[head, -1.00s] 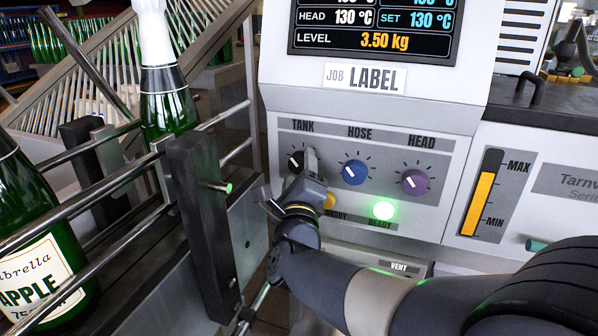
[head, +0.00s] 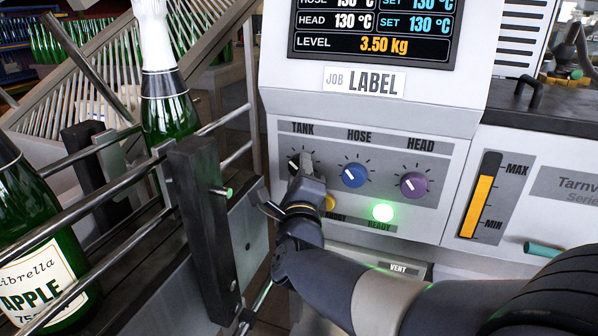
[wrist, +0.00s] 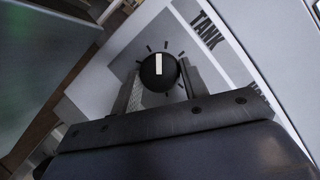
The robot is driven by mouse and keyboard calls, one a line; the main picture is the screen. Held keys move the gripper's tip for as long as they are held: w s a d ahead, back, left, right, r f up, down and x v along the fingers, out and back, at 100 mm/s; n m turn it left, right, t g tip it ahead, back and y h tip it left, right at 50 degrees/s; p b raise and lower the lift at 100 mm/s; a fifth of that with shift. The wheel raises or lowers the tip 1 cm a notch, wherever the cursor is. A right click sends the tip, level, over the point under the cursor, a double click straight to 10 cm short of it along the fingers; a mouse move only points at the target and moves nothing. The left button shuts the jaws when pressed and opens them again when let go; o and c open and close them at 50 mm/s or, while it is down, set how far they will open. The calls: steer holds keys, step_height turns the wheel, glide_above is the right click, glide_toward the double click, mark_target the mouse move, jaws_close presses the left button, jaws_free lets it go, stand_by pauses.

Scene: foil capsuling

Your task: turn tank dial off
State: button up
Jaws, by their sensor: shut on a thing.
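The black tank dial (head: 294,160) is on the grey panel under the TANK label, mostly hidden by my gripper in the head view. In the wrist view the tank dial (wrist: 160,71) shows its white pointer mark, with tick marks around it. My gripper (head: 304,165) is at the dial, and in the wrist view its two fingers (wrist: 161,88) stand on either side of the knob, shut on it.
The blue hose dial (head: 354,175) and the purple head dial (head: 413,185) sit to the right. A lit green READY lamp (head: 383,212) is below them. A dark rail post (head: 200,225) and bottles such as the green one (head: 168,100) stand close on the left.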

steer(key=n+g+p, duration=0.1)
steer(key=n+p, duration=0.3)
steer(key=p, duration=0.2)
steer(key=n+g+h+p, duration=0.1)
steer(key=n+g+p, duration=0.1)
steer(key=n+p, duration=0.2)
steer(key=r+n+g+p, duration=0.1)
steer(key=n+p, duration=0.3)
steer(key=p, duration=0.5)
steer(key=shift+r+g+p, duration=0.1)
steer(key=shift+g+p, duration=0.2)
steer(key=shift+g, duration=0.3)
steer(key=shift+n, duration=0.3)
steer(key=o, duration=1)
steer(key=shift+a, duration=0.1)
steer(key=p+v, duration=0.1)
steer(key=v, duration=0.9)
steer(key=shift+s+a, duration=0.1)
steer(key=shift+s, duration=0.25)
